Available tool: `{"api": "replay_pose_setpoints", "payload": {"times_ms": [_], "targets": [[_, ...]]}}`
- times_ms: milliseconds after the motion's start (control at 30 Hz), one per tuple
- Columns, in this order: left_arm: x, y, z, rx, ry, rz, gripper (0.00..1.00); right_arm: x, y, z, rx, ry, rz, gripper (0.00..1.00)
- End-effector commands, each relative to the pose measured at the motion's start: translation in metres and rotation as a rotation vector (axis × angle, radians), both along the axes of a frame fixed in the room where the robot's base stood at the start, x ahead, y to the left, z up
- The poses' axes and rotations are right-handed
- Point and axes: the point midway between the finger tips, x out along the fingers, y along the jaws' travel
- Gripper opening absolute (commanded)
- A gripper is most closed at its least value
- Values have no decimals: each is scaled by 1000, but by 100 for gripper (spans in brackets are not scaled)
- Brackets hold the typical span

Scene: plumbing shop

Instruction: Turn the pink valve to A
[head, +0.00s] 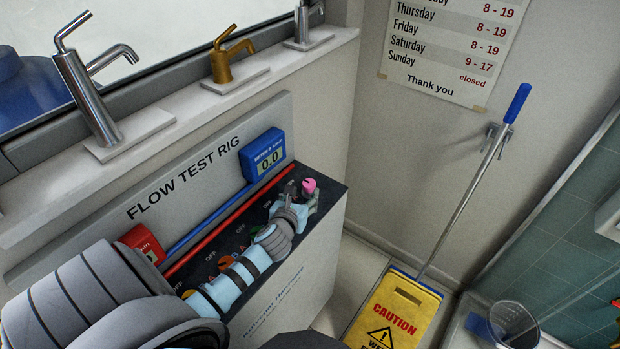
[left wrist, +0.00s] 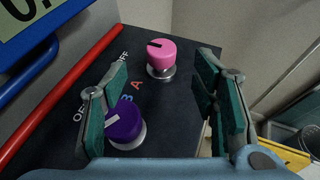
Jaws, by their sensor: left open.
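The pink valve (head: 309,185) is a small round knob at the far right end of the dark top of the flow test rig. In the left wrist view the pink valve (left wrist: 161,54) stands upright on a metal stem, with a black mark on its top pointing left. My left gripper (head: 299,199) is open beside it. In the left wrist view my left gripper's fingers (left wrist: 163,97) are spread, with the pink valve ahead between them and apart from both. A red letter A (left wrist: 137,86) and a blue B are printed on the panel nearby. My right gripper does not show.
A purple knob (left wrist: 124,120) with a white mark sits close to the left finger. Red (left wrist: 62,90) and blue pipes run along the panel's back, below a blue meter (head: 263,154) reading 0.0. A yellow caution sign (head: 398,312) stands on the floor at right.

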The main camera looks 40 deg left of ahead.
Motion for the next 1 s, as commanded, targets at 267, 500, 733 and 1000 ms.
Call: {"api": "replay_pose_setpoints", "payload": {"times_ms": [267,500,733,1000], "targets": [[61,27,-30,-1,-2,2,54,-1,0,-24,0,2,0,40],[76,34,-35,-1,0,0,54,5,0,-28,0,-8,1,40],[76,34,-34,-1,0,0,51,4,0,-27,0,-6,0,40],[76,34,-34,-1,0,1,7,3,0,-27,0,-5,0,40]]}}
